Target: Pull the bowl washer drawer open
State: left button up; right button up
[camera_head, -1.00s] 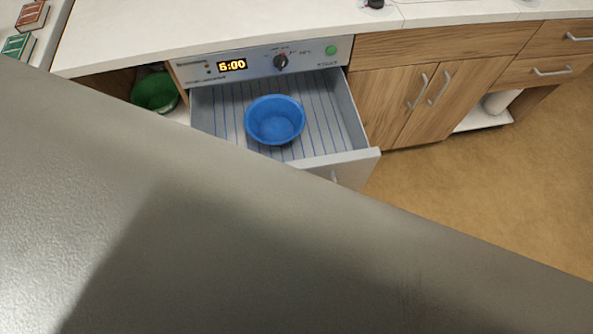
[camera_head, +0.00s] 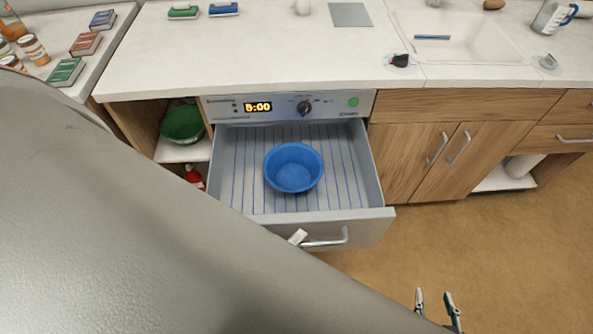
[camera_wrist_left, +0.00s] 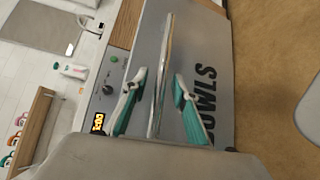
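The bowl washer drawer (camera_head: 240,199) stands pulled out below its control panel (camera_head: 334,104). A blue bowl (camera_head: 294,168) sits in it. The drawer front carries a metal bar handle (camera_head: 325,243), also seen in the left wrist view (camera_wrist_left: 161,70). My left gripper (camera_wrist_left: 160,83) is open, its two fingers on either side of the bar with gaps. In the head view only a pale fingertip of it (camera_head: 298,237) shows at the handle; my arm hides the rest. My right gripper (camera_head: 436,297) is open and empty, low over the floor.
A green bowl (camera_head: 182,125) and a red bottle (camera_head: 195,177) stand in the open shelf left of the drawer. Wooden cabinet doors (camera_head: 430,160) are shut on the right. The white counter (camera_head: 250,50) is above. The floor (camera_head: 500,240) in front is clear.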

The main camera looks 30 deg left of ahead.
pick_arm(q)
jog(key=v, duration=1.2)
dwell(0.3)
jog(key=shift+d, duration=0.1)
